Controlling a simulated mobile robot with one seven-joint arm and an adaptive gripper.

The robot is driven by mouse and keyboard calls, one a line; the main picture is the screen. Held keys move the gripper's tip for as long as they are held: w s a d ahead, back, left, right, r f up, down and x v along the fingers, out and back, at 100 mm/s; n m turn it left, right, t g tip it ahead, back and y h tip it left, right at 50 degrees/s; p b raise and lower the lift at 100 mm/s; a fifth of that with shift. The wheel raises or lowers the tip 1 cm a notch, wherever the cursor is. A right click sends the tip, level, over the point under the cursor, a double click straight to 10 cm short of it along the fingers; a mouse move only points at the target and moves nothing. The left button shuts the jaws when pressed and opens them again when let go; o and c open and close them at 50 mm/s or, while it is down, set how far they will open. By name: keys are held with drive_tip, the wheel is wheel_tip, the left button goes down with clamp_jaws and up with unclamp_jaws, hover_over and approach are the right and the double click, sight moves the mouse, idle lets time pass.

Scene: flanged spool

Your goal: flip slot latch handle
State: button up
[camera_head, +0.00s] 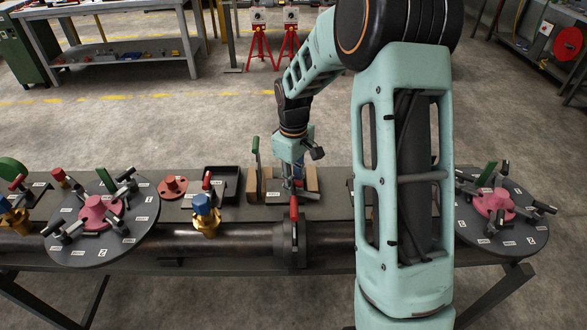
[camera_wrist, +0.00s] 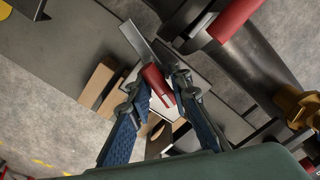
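In the wrist view, a short red handle (camera_wrist: 157,82) with a flat grey metal bar (camera_wrist: 138,42) at its end lies between my fingertips. My gripper (camera_wrist: 157,84) is open, with one blue-padded finger on each side of the handle. Small gaps seem to show beside it; contact is hard to judge. In the head view my gripper (camera_head: 293,187) points down at the bench beside the wooden blocks, and the handle between its fingers cannot be made out clearly. Another red handle (camera_head: 294,208) stands at the pipe flange; a red grip (camera_wrist: 235,18) shows near the pipe in the wrist view.
Wooden blocks (camera_head: 311,179) and a green lever (camera_head: 256,156) stand close to my gripper. The dark pipe (camera_head: 180,245) runs along the front. A blue-topped brass valve (camera_head: 205,215) and a round clamp plate (camera_head: 100,247) are to the left; another plate (camera_head: 520,236) is right.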

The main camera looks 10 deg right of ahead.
drive_tip(key=m+b, duration=0.1)
drive_tip(key=m, duration=1.1)
drive_tip(key=shift+m, duration=0.4)
drive_tip(key=n, duration=0.2)
drive_tip(key=shift+r+n, duration=0.15)
drive_tip(key=shift+n, duration=0.15)
wheel_tip(320, 180, up, 7)
drive_tip(key=p, duration=0.5)
drive_tip(key=shift+o, duration=0.3)
